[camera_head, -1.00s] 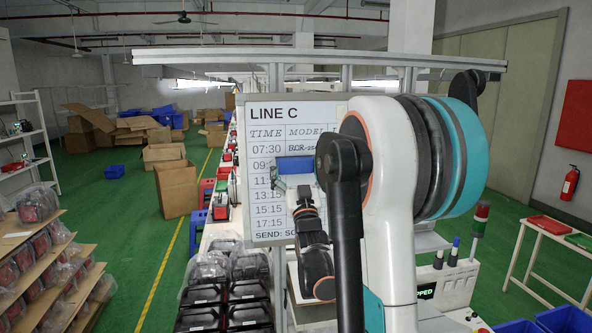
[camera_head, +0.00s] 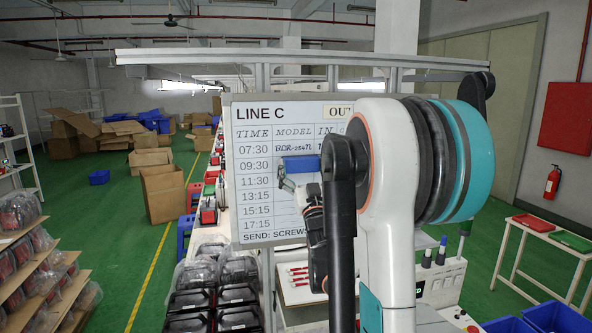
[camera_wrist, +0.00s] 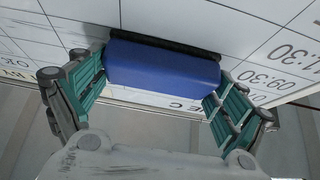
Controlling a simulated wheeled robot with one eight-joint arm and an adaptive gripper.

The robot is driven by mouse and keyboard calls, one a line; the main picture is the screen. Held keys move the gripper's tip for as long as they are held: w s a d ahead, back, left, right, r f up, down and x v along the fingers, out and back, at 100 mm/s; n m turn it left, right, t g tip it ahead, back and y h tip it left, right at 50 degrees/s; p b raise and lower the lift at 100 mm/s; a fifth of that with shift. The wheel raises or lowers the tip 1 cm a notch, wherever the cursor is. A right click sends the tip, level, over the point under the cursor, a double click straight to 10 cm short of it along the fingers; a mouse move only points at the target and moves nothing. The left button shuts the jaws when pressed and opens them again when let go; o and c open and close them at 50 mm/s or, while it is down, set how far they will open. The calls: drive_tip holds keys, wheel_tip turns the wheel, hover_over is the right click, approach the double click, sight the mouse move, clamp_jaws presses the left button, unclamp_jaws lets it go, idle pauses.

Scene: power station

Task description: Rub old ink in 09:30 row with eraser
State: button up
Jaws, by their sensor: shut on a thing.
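The white schedule board (camera_head: 256,210) headed LINE C stands upright ahead, with printed times down its left side. The 09:30 label (camera_head: 255,165) shows clearly; it also shows at the right of the wrist view (camera_wrist: 258,84). The blue eraser (camera_head: 303,164) covers the 09:30 row's MODEL cell. In the wrist view, the eraser (camera_wrist: 165,68) has its black pad towards the board, at or very near the surface. My gripper (camera_wrist: 157,78) is shut on it, teal fingers at both ends. Any ink behind the eraser is hidden, and my arm hides the columns further right.
Handwriting (camera_head: 295,147) fills the 07:30 MODEL cell just above the eraser. A metal frame rail (camera_head: 200,58) runs above the board. Pens (camera_head: 441,248) stand upright in a holder at lower right.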

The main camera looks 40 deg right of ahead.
drive_tip(key=s+d+b, duration=0.2)
drive_tip(key=s+d, duration=0.2)
drive_tip(key=d, duration=0.3)
drive_tip(key=s+d+b, duration=0.1)
drive_tip(key=s+d, duration=0.3)
drive_tip(key=d, duration=0.3)
drive_tip(key=shift+s+d+b, duration=0.2)
drive_tip(key=shift+s+b, duration=0.1)
drive_tip(key=shift+b, duration=0.05)
idle(1.2)
drive_tip(key=shift+a, duration=0.1)
drive_tip(key=shift+w+a+b, duration=0.4)
drive_tip(key=shift+w+a, duration=1.55)
drive_tip(key=shift+a, duration=1.2)
drive_tip(key=shift+w+a+b, duration=0.4)
drive_tip(key=shift+w+a, duration=1.55)
drive_tip(key=shift+a, duration=1.2)
drive_tip(key=shift+w+a+b, duration=0.4)
drive_tip(key=shift+w+a, duration=1.55)
drive_tip(key=shift+a, duration=1.2)
drive_tip(key=shift+s, duration=0.1)
drive_tip(key=shift+s+a, duration=0.5)
drive_tip(key=shift+s, duration=0.3)
drive_tip(key=shift+s+a, duration=0.55)
drive_tip(key=shift+s, duration=0.3)
drive_tip(key=shift+s+a, duration=0.5)
drive_tip(key=shift+s, duration=0.3)
